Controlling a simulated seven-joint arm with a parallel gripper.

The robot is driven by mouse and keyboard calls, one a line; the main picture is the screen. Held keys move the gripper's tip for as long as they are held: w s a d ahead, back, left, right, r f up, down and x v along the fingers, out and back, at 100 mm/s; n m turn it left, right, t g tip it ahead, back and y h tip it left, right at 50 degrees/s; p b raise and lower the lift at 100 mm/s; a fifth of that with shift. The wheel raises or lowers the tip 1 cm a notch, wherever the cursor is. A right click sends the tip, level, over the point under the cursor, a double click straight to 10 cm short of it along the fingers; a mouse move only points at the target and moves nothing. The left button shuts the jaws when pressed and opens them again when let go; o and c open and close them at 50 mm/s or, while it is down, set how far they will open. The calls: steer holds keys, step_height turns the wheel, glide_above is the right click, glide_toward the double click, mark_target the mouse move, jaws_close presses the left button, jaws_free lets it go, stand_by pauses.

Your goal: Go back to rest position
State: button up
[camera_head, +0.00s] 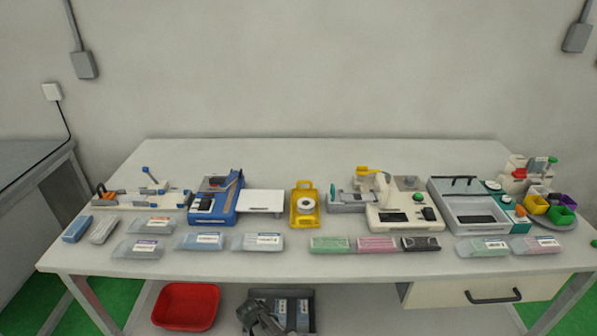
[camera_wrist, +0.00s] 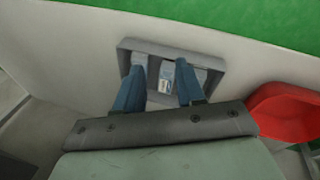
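My gripper (camera_wrist: 161,68) shows in the wrist view as two blue fingers set well apart, with nothing held between them. Beyond the fingertips is a grey tray (camera_wrist: 128,43) with a white and blue pack (camera_wrist: 167,80) lying in it. In the head view my gripper (camera_head: 254,308) is low at the bottom edge, in front of the grey tray (camera_head: 310,294) below the tabletop, and hides its left part. Upright white and blue packs (camera_head: 302,310) show in that tray. The exact gap between my fingers and the tray is unclear.
A red bin (camera_head: 187,305) stands left of the tray; it also shows in the wrist view (camera_wrist: 290,112). The white table (camera_head: 330,151) above carries several devices and a front row of clear packs (camera_head: 264,241). A drawer (camera_head: 485,291) is at right. The table's back strip is clear.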

steer(key=s+d+f+m+g, duration=0.1)
steer(key=s+d+f+g, duration=0.1)
steer(key=s+d+f, duration=0.3)
steer(key=s+d+g, duration=0.1)
steer(key=s+d, duration=0.2)
steer(key=d, duration=0.5)
steer(key=s+d+f+m+g, duration=0.1)
steer(key=s+d+f+g, duration=0.1)
steer(key=s+d+f, duration=0.3)
steer(key=s+d+g+y, duration=0.1)
steer(key=s+d, duration=0.3)
steer(key=s, duration=0.3)
steer(key=s+d+m+g+y, duration=0.1)
steer(key=s+d+g, duration=0.1)
steer(key=s+d, duration=0.2)
steer(key=s, duration=0.3)
steer(key=shift+s+d+r+g+y, duration=0.15)
steer(key=shift+s+d+g+y, duration=0.05)
steer(key=shift+s+g+y, duration=0.1)
